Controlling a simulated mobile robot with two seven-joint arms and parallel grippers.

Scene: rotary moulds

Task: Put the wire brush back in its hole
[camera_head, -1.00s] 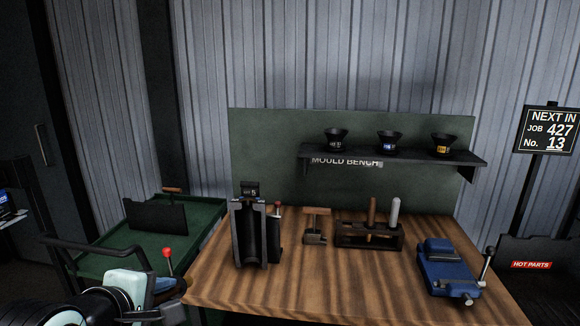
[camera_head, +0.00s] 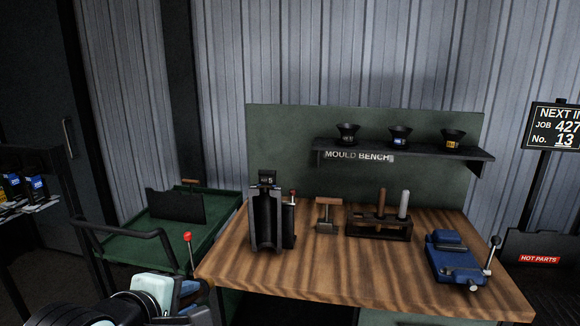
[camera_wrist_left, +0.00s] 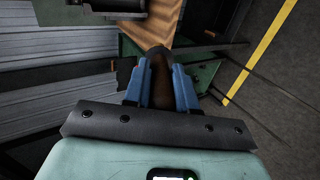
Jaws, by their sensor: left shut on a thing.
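My left gripper (camera_head: 190,287) is low at the left in the head view, in front of the bench's left corner. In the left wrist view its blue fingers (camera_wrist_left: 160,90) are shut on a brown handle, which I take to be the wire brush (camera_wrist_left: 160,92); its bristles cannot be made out. The dark tool rack (camera_head: 372,228) stands on the bench, well to the right of the gripper. A brown handle (camera_head: 381,203) and a grey one (camera_head: 404,205) stand upright in it. Its holes are too small to tell. My right gripper is out of view.
On the wooden bench (camera_head: 330,275) stand an open black mould (camera_head: 266,222), a wooden-handled tool (camera_head: 327,214) and a blue vice (camera_head: 455,258). A green cart (camera_head: 130,247) is left. The bench front is clear.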

